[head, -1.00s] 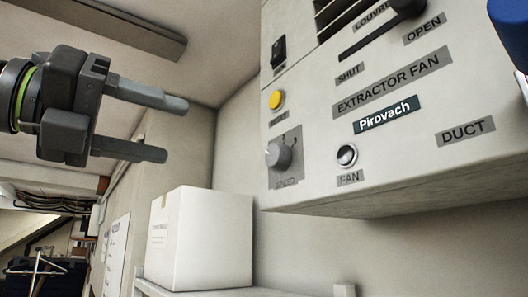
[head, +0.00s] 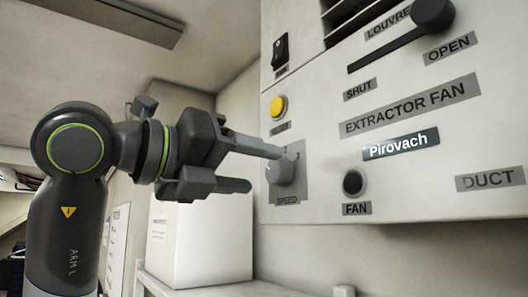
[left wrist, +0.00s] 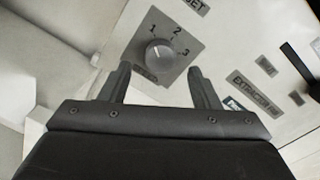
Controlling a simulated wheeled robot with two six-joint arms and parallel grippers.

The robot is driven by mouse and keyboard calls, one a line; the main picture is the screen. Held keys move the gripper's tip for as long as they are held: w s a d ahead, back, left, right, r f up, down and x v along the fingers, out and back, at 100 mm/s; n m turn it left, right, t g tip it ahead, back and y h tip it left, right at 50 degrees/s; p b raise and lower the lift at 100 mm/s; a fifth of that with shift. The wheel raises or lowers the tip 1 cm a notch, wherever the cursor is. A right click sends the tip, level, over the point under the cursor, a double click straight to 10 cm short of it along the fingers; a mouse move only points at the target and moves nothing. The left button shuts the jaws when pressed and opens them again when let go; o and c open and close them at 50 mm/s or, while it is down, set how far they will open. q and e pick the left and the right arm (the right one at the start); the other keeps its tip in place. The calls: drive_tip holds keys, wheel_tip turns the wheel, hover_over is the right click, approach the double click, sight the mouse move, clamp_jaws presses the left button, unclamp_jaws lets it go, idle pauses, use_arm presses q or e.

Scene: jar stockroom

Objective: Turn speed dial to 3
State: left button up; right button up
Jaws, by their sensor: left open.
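The grey speed dial (head: 281,171) sits on a grey plate at the lower left of the extractor fan panel, partly hidden by a finger in the head view. In the left wrist view the dial (left wrist: 160,55) shows clearly, with 1, 2 and 3 around its upper side. Its pale pointer mark appears turned towards 1. My left gripper (head: 262,168) is open and faces the dial. Its fingers (left wrist: 157,84) point at the dial from either side, with nothing between them. I cannot tell whether a fingertip touches the plate. My right gripper is not in view.
Above the dial are a yellow button (head: 278,107) and a black rocker switch (head: 281,50). The louvre lever (head: 400,47) is at the upper right, and a round fan fitting (head: 353,182) is right of the dial. A white box (head: 200,242) stands on a shelf below.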

sight(273, 173)
use_arm(q)
drive_tip(key=shift+p+x, duration=0.55)
drive_tip(key=shift+x, duration=1)
drive_tip(key=c, duration=1)
